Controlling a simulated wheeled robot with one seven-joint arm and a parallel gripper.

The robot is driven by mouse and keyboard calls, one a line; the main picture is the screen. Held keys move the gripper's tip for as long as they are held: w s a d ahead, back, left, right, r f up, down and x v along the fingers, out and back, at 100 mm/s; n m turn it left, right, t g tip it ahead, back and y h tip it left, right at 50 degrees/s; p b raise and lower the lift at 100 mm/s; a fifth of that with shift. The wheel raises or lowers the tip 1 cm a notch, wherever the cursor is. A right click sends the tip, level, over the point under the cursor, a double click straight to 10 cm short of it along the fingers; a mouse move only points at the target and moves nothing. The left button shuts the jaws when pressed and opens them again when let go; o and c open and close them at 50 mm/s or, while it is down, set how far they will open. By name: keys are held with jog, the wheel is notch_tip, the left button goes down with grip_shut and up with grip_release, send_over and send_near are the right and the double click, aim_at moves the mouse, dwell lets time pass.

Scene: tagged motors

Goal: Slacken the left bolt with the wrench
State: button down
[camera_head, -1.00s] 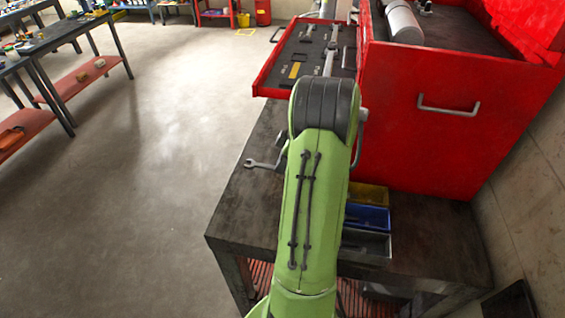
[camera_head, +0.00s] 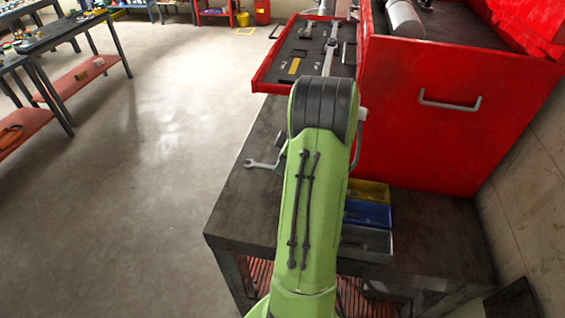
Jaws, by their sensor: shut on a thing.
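A grey open-ended wrench (camera_head: 262,164) sticks out to the left from behind my green arm, seen against the left edge of the dark workbench. My gripper (camera_head: 281,141) is mostly hidden behind the arm. Only a small dark grey part shows beside the wrench's inner end. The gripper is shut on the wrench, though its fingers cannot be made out. Neither the left bolt nor a motor can be made out in this view.
A red tool cabinet (camera_head: 440,140) stands on the workbench (camera_head: 240,215), with an open drawer (camera_head: 268,78) of tools jutting left. Yellow, blue and grey bins (camera_head: 368,216) sit right of my arm. The floor to the left is clear up to other tables.

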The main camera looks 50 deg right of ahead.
jog(key=shift+s+a+n+y, duration=0.2)
jog(key=shift+a+n, duration=0.15)
jog(key=shift+n, duration=0.25)
jog(key=shift+s+a+n+y, duration=0.2)
jog(key=shift+a+n, duration=0.1)
jog(key=shift+n, duration=0.3)
jog(key=shift+b, duration=0.3)
jog(key=shift+s+a+n+g+y+b, duration=0.35)
jog(key=shift+s+a+n+g, duration=0.15)
jog(key=shift+n, duration=0.6)
jog(key=shift+s+a+n+g+y+b, duration=0.3)
jog(key=shift+s+a+n+b, duration=0.15)
jog(key=shift+n, duration=0.75)
